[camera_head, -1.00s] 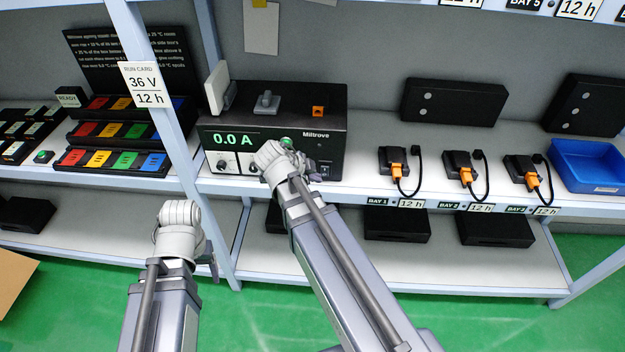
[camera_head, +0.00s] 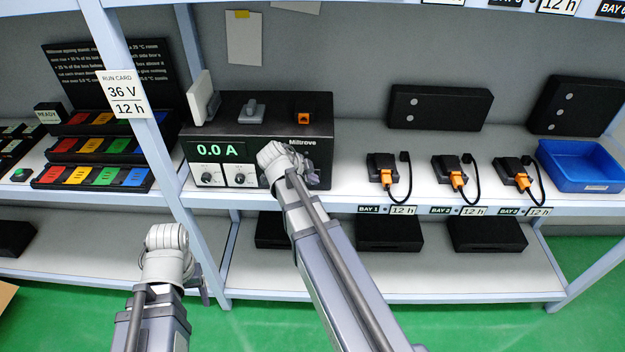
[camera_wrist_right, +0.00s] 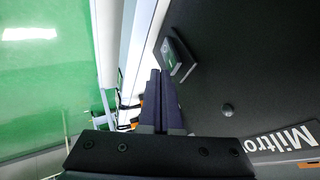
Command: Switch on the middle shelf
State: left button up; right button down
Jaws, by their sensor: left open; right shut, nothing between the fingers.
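The black Miltrove power supply (camera_head: 225,136) stands on the middle shelf (camera_head: 350,192), its green display (camera_head: 220,149) reading 0.0 A. My right gripper (camera_head: 300,172) is in front of the right part of its front panel and hides the lower right there. In the right wrist view its fingers (camera_wrist_right: 161,103) are shut and empty, close to the dark panel.
Three black devices with orange plugs (camera_head: 386,177) stand along the shelf to the right, before a blue bin (camera_head: 580,168). A shelf post (camera_head: 150,150) with a run card (camera_head: 123,94) stands left of the supply. Coloured module trays (camera_head: 95,177) lie further left.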

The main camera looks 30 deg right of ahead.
jog(key=shift+w+d+r+g+y+p, duration=0.15)
jog(key=shift+w+d+g+y+p, duration=0.15)
jog(key=shift+w+g+p, duration=0.3)
jog(key=shift+s+r, duration=0.1)
jog(key=shift+s, duration=0.05)
jog(key=shift+r+p, duration=0.7)
jog(key=shift+p, duration=0.15)
jog(key=shift+s, duration=0.15)
